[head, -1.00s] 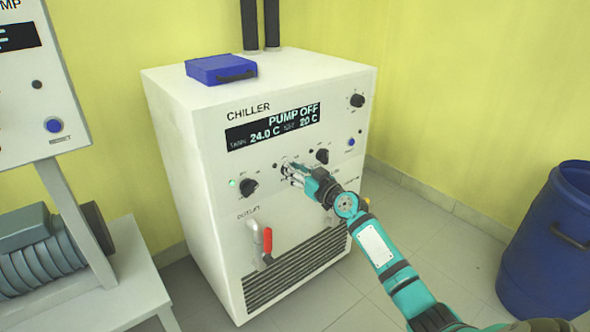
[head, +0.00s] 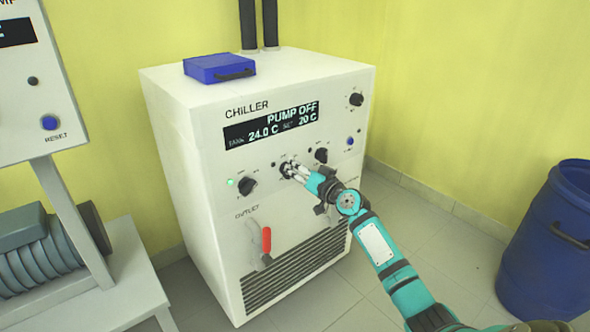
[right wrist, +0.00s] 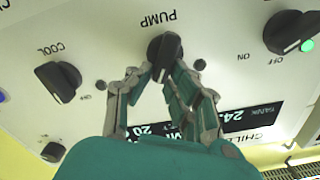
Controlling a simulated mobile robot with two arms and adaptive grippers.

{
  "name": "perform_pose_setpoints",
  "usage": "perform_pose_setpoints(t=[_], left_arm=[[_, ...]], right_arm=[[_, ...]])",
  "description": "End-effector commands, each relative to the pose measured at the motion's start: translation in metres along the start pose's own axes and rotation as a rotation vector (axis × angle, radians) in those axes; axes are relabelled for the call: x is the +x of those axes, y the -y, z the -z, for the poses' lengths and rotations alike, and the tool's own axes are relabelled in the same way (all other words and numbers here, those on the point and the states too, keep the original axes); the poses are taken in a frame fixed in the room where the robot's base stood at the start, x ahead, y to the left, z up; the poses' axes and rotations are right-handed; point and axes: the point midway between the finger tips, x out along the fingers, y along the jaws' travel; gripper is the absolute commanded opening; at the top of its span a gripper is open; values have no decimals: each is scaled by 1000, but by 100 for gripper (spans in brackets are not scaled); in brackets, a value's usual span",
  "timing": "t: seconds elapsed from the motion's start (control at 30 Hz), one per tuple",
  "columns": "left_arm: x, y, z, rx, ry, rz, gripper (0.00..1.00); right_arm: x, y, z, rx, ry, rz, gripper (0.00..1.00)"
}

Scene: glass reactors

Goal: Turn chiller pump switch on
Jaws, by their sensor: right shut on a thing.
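The white chiller (head: 190,120) stands against the yellow wall. Its display (head: 271,126) reads PUMP OFF, with tank 24.0 C and set 20 C. The black pump switch (right wrist: 165,52) shows under the upside-down PUMP label in the right wrist view. My right gripper (right wrist: 158,78) is shut on this switch, with its fingers on either side of the black handle. In the head view, my right gripper (head: 291,170) touches the middle of the front panel and mostly hides the switch. My left gripper is not in view.
A black knob (head: 248,187) with a green light is left of the pump switch. The cool knob (head: 321,155) is close on its right. A red-handled outlet valve (head: 266,241) is below. A blue barrel (head: 547,245) stands at the right, with open floor between.

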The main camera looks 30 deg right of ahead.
Motion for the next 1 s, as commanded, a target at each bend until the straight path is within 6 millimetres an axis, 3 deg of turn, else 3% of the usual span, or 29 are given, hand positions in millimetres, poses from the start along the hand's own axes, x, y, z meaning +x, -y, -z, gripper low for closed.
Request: perform_pose_setpoints(t=[0.5, 1.0], left_arm=[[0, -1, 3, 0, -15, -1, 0], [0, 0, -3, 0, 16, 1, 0]], right_arm=[[0, -8, -2, 415, 1, -1, 0], [0, -11, -4, 551, 1, -2, 0]])
